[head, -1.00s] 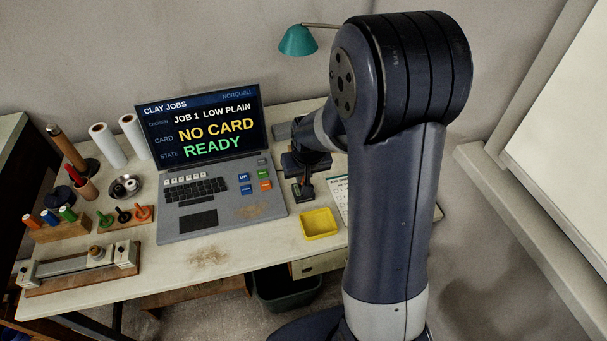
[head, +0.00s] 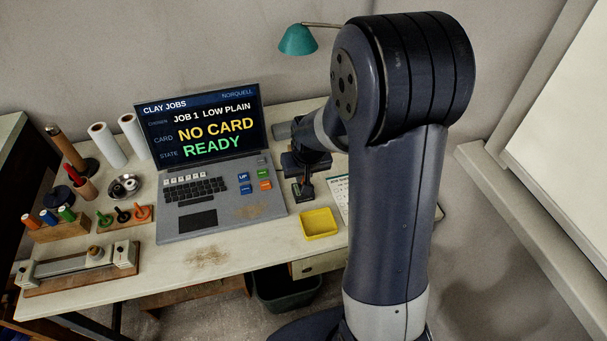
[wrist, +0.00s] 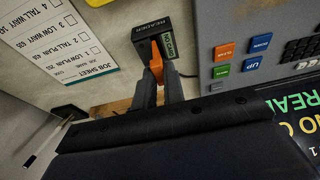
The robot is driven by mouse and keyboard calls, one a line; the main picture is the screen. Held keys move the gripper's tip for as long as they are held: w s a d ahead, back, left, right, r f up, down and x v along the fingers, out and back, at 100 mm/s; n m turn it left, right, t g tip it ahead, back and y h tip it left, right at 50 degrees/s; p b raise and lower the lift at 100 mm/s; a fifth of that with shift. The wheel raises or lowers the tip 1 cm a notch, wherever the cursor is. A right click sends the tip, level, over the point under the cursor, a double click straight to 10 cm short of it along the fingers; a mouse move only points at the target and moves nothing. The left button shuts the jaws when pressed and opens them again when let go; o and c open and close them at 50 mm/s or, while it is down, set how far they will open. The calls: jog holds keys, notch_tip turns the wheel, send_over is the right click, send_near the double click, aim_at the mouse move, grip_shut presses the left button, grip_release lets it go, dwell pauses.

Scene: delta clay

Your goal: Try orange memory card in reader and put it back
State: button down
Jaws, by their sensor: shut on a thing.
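The orange memory card (wrist: 156,64) is between the fingertips of my gripper (wrist: 158,80) in the wrist view. My gripper is shut on it and points at the reader (wrist: 150,27), a small black block marked READER with a green label. The card's far end is at the reader's near side; I cannot tell whether it touches or enters. In the head view my gripper (head: 302,178) is low over the desk, right of the laptop (head: 222,220), and the card is hidden. The laptop screen (head: 203,125) reads NO CARD and READY.
A yellow tray (head: 320,236) stands at the desk's front edge, near the reader. A job sheet (wrist: 62,40) lies beside the reader. Thread-like coloured spools (head: 49,218), stamps (head: 124,215) and a clamp-like fixture (head: 80,269) stand left of the laptop. A teal lamp (head: 298,40) is behind.

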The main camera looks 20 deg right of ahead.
jog(key=shift+f, duration=0.2)
jog(key=shift+f+b, duration=0.85)
jog(key=shift+f, duration=0.1)
jog(key=c, duration=1.1)
grip_release()
jog(key=shift+r+p, duration=2.6)
jog(key=shift+r, duration=1)
